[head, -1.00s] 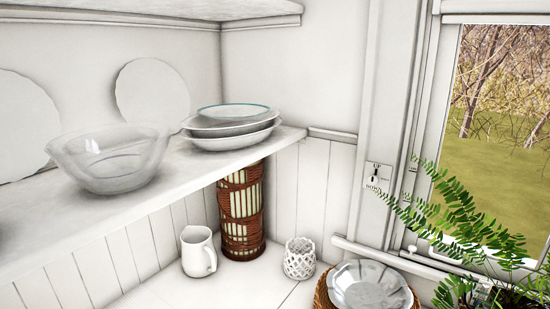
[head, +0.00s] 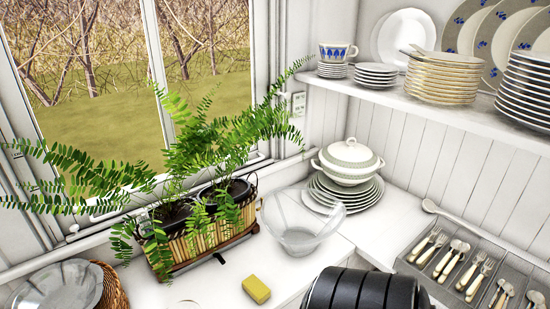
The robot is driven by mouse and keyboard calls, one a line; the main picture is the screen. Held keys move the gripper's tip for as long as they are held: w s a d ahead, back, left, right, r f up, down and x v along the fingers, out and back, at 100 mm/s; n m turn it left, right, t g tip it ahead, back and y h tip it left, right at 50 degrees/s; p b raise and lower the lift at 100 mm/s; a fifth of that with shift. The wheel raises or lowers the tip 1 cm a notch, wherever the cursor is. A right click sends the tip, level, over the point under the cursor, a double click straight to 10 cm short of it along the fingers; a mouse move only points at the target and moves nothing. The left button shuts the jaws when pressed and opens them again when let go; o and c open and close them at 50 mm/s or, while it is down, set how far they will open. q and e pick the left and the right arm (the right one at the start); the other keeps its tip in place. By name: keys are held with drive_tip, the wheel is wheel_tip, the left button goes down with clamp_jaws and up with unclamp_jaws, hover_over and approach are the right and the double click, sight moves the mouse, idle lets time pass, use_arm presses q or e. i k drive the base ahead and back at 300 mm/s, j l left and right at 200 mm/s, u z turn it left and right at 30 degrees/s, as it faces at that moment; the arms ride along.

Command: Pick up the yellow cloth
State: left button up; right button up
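A small yellow block-shaped thing (head: 256,289), like a sponge or a tightly folded cloth, lies on the white counter (head: 222,276) near the bottom middle of the head view. It is the only yellow thing of that kind that I see, and nothing covers it. Neither of my grippers is in view.
A planter with ferns (head: 195,232) stands behind it by the window. A clear glass bowl (head: 298,232) is behind to the right. A dark ribbed rounded object (head: 365,291) is close on the right. Stacked plates with a lidded tureen (head: 347,158) and a cutlery tray (head: 459,248) lie farther right.

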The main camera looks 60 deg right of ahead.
sight(253, 287)
drive_tip(key=z, duration=1.85)
